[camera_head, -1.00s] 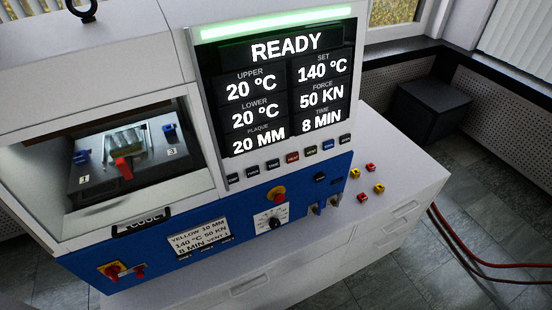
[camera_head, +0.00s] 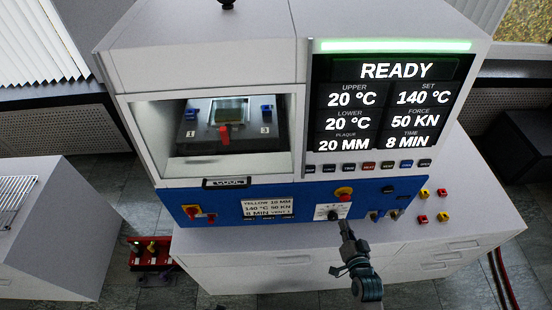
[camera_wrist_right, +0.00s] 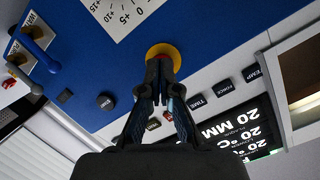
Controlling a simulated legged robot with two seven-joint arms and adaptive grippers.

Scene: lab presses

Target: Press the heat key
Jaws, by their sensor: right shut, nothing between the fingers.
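The heat key is the red key (camera_head: 369,166) in the row of small keys under the display (camera_head: 388,100). In the right wrist view a small red key (camera_wrist_right: 168,114) shows partly behind the fingers. My right gripper (camera_head: 345,224) is shut and empty, in front of the blue panel's lower edge, below the key row and apart from the red key. In the right wrist view its fingertips (camera_wrist_right: 158,62) overlap the yellow and red emergency knob (camera_wrist_right: 160,52); whether they touch it I cannot tell. The display reads READY, upper 20 °C, lower 20 °C. My left gripper is out of view.
A dial (camera_head: 333,214) and the emergency knob (camera_head: 344,193) sit on the blue panel (camera_head: 225,196). Small red and yellow blocks (camera_head: 423,219) stand on the white bench to the right. The open press chamber (camera_head: 215,160) is at left. A red tray (camera_head: 150,262) is on the floor.

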